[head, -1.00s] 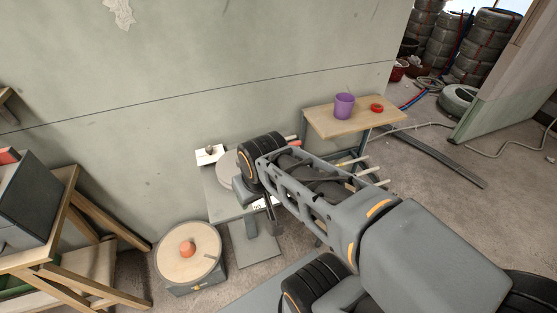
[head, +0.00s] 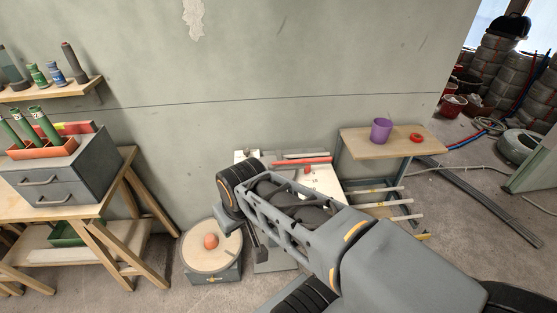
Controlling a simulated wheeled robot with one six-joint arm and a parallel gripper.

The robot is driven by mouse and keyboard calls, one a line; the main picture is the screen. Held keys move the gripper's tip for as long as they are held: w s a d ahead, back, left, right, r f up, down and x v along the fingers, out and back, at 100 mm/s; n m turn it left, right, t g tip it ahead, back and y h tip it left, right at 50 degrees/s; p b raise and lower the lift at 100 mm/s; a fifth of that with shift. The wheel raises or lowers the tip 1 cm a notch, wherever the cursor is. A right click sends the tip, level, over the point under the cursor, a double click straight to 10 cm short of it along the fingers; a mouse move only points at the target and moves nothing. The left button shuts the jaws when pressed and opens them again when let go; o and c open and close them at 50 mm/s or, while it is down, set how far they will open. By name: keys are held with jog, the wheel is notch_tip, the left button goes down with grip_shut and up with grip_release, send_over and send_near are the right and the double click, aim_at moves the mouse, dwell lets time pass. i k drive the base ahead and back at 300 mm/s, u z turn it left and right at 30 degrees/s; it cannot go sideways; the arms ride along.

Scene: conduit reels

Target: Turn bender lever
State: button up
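The bender stands against the wall on a grey pedestal. Its pale marked top plate (head: 318,181) shows behind my arm. A red bar (head: 302,162), which looks like the lever's grip, lies along the back of the plate, roughly level in the picture. My arm covers the front and middle of the bender, so the lever's pivot is hidden. My gripper (head: 256,236) is a dark shape below the arm's far end, at the bender's front left. Its fingers are too small and shaded to read, and I cannot see it touching the lever.
A round wooden-topped stand with an orange knob (head: 211,241) is at the bender's left. A workbench with a grey drawer box (head: 62,172) is further left. A small table (head: 390,143) with a purple cup (head: 381,131) and red ring (head: 416,138) stands right, above pipe racks.

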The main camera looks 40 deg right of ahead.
aim_at(272, 166)
jog(key=u, duration=0.05)
jog(key=i, duration=0.55)
jog(key=z, duration=1.6)
jog(key=i, duration=0.5)
jog(key=k, duration=0.5)
jog(key=z, duration=1)
jog(key=i, duration=0.5)
jog(key=u, duration=1.75)
